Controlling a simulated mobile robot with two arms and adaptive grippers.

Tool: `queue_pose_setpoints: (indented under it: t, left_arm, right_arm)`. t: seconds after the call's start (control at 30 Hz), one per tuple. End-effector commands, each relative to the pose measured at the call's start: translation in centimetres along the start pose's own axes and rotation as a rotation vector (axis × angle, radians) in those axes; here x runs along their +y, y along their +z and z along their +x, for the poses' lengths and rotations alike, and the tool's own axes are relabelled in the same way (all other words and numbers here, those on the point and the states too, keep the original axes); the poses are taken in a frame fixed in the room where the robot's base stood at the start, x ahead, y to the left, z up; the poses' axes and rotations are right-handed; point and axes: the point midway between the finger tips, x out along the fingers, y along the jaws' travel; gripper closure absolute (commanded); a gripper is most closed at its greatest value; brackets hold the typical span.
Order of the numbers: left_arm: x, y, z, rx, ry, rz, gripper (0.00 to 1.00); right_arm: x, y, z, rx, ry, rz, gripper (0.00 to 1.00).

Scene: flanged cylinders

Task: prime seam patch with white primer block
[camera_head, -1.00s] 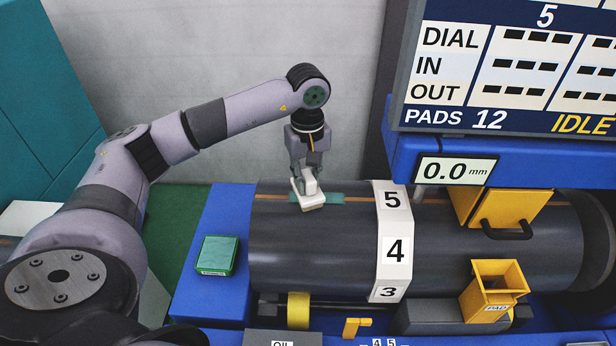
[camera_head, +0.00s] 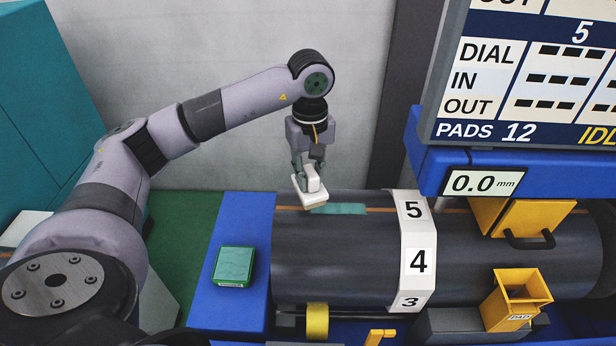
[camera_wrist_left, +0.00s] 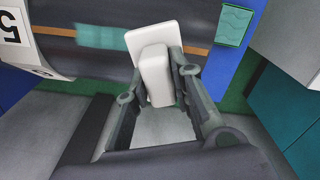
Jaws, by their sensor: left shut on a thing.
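My left gripper (camera_head: 311,172) is shut on the white primer block (camera_head: 312,198), a pale block with a grip on top. The teal seam patch (camera_head: 347,209) lies along the brown seam on the dark cylinder (camera_head: 335,262). The block is at the patch's left end. I cannot tell whether it touches the surface. In the left wrist view the block (camera_wrist_left: 156,75) sits between the fingers, and the patch (camera_wrist_left: 100,36) shows just left of it. My right gripper is not in view.
A green box (camera_head: 234,265) lies on the blue ledge left of the cylinder. A white numbered band (camera_head: 418,262) wraps the cylinder right of the patch. A yellow bin (camera_head: 515,298) and a yellow handled part (camera_head: 518,215) stand further right, below the blue-framed display.

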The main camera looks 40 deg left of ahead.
Motion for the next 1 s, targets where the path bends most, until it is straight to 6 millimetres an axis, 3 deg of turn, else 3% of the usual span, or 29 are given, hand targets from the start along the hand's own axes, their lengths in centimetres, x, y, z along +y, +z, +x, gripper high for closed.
queue_pose_setpoints:
  t: [0.4,1.0]
  left_arm:
    - [-0.4,0.6,-3.5,0.000,0.001,-0.010,1.00]
    - [-0.4,0.6,-3.7,0.000,0.000,-0.011,1.00]
  right_arm:
    - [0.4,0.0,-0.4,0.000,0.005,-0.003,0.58]
    - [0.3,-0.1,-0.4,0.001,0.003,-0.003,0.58]
